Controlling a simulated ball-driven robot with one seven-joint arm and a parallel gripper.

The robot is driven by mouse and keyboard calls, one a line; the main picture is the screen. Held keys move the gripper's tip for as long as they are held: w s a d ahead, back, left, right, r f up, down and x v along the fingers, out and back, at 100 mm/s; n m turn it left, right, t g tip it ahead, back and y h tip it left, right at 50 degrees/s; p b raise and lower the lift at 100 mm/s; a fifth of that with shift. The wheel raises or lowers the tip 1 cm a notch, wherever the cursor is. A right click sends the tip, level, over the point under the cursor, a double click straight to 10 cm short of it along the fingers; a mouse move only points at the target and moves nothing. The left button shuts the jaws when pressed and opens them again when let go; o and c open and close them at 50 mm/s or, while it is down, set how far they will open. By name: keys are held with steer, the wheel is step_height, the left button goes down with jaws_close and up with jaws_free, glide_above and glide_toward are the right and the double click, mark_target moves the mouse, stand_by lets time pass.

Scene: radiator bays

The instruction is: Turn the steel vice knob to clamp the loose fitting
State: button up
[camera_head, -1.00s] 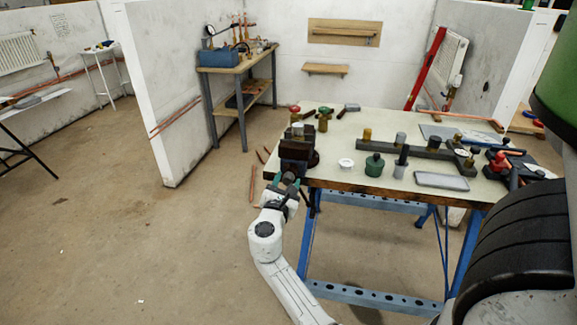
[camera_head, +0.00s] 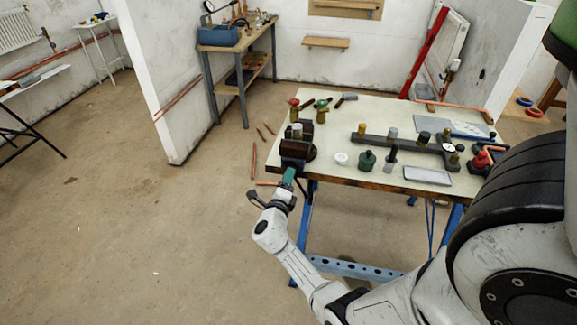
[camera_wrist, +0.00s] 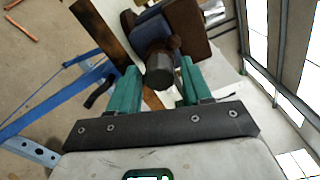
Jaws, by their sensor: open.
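The dark vice (camera_head: 297,154) is mounted at the left front corner of the workbench. In the wrist view, its steel knob (camera_wrist: 160,70) faces me as a short grey cylinder, with the vice body behind it. My gripper (camera_head: 289,176) is at the front of the vice. In the wrist view, the green fingers of my gripper (camera_wrist: 158,85) are open, one on each side of the knob, with gaps visible. A small grey-topped piece (camera_head: 297,131) shows at the top of the vice; I cannot tell whether it is the loose fitting.
The workbench (camera_head: 330,125) holds a green round container (camera_head: 366,161), a white ring (camera_head: 341,158), a grey tray (camera_head: 427,175) and a dark bar fixture (camera_head: 400,142). Copper pipes (camera_head: 253,160) lie on the floor left of the bench. The floor further left is open.

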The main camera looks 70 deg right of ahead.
steer(key=shift+n, duration=1)
steer(key=shift+d, duration=0.1)
jaws_close()
